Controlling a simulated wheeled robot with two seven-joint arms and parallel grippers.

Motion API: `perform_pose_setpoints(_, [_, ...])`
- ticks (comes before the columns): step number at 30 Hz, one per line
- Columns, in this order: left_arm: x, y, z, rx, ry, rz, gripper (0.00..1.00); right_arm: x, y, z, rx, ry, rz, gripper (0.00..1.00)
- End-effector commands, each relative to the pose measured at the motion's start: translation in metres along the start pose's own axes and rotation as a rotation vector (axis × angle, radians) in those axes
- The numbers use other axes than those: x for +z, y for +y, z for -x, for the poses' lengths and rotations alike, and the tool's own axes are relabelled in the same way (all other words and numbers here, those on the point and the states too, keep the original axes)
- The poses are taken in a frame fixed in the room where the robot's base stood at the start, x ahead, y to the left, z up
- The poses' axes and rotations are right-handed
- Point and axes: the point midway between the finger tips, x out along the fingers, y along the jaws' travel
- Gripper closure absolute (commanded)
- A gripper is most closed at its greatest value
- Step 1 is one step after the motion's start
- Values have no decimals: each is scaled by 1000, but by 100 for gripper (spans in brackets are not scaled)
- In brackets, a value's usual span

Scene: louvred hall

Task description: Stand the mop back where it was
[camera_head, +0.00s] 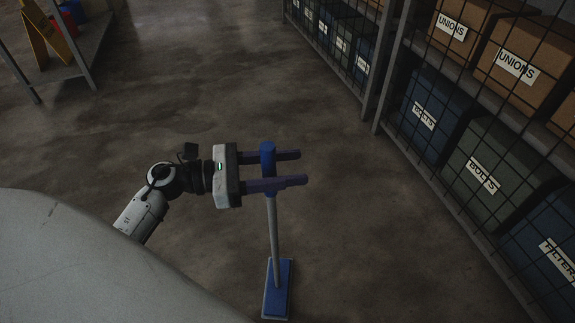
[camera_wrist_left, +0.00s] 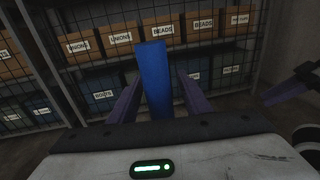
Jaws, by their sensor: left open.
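The mop stands upright on the floor, with a blue grip (camera_head: 268,152) on top, a thin grey pole (camera_head: 274,235) and a flat blue head (camera_head: 277,290) at the bottom. My left gripper (camera_head: 302,167) is open, its two purple fingers on either side of the blue grip. In the left wrist view the blue grip (camera_wrist_left: 158,80) rises between the fingers (camera_wrist_left: 157,98), with gaps visible on both sides. Part of what looks like my right gripper (camera_wrist_left: 292,84) shows at the right edge of that view; its jaw state is unclear.
Mesh-fronted shelving with labelled boxes (camera_head: 515,65) and bins (camera_head: 480,165) runs along the right. A yellow folding sign (camera_head: 48,38) stands on a low rack at the upper left. The floor (camera_head: 190,90) between them is clear.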

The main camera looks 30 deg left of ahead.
Motion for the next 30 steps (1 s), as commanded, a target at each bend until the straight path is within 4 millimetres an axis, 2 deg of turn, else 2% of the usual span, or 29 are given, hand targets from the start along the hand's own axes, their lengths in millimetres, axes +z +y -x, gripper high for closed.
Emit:
perform_pose_setpoints(6, [-3,0,3,0,5,3,56,-4,-1,2,-3,9,-13,60])
perform_pose_setpoints(10, [-3,0,28,2,6,3,56,-12,-2,5,-5,26,-13,60])
perform_pose_setpoints(15, [-2,0,64,2,5,3,56,-11,-2,5,-5,24,-13,60])
perform_pose_setpoints(21, [-1,0,93,0,2,1,56,-6,-2,5,-5,13,-15,60])
perform_pose_setpoints(25, [0,0,102,0,0,0,56,-4,-3,5,-5,9,-15,60])
perform_pose_setpoints(30, [0,0,103,-1,-1,0,56,-3,-3,5,-5,8,-16,60])
